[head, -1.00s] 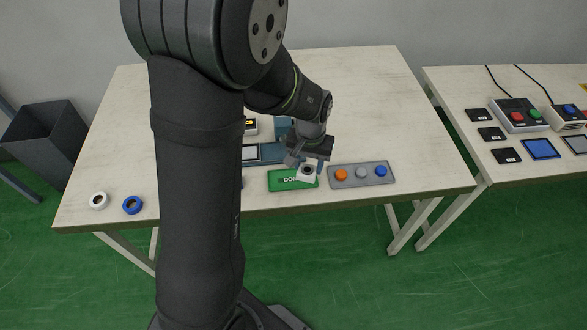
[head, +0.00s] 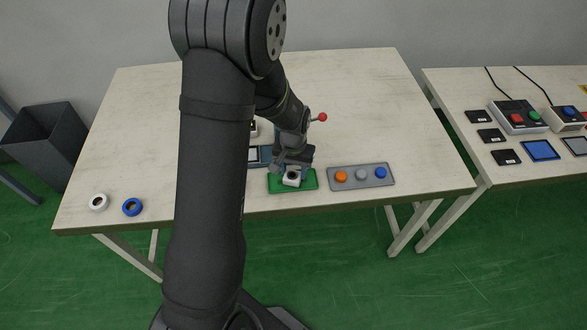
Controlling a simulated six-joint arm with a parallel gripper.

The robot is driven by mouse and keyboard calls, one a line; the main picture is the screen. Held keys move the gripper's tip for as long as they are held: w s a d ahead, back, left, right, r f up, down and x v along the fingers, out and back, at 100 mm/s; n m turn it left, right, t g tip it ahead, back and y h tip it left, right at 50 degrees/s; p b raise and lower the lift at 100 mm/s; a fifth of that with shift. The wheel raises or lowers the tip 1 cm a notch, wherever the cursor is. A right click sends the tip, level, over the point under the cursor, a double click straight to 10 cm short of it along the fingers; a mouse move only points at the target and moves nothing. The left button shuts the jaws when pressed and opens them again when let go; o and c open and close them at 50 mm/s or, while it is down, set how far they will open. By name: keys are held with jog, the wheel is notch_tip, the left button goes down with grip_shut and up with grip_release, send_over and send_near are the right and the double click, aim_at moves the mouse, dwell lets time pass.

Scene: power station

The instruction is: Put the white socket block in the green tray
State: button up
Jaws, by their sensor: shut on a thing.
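The white socket block (head: 291,179) with a dark round opening is over the middle of the green tray (head: 308,185) in the head view. My gripper (head: 291,170) is shut on the block from above and behind. I cannot tell whether the block touches the tray floor or hangs just above it. The block and gripper hide the tray's lettering and part of its back edge.
A grey panel with orange, grey and blue knobs (head: 361,176) lies just right of the tray. A blue device (head: 264,154) and a red-knobbed lever (head: 322,117) stand behind. White (head: 98,202) and blue (head: 132,207) rings lie at left. The table's right side is clear.

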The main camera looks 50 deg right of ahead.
aim_at(293, 172)
jog(key=shift+f, duration=0.15)
jog(key=o, duration=1.1)
jog(key=shift+c, duration=0.2)
notch_tip(293, 172, up, 12)
jog(key=shift+r, duration=0.2)
jog(key=shift+f, duration=0.1)
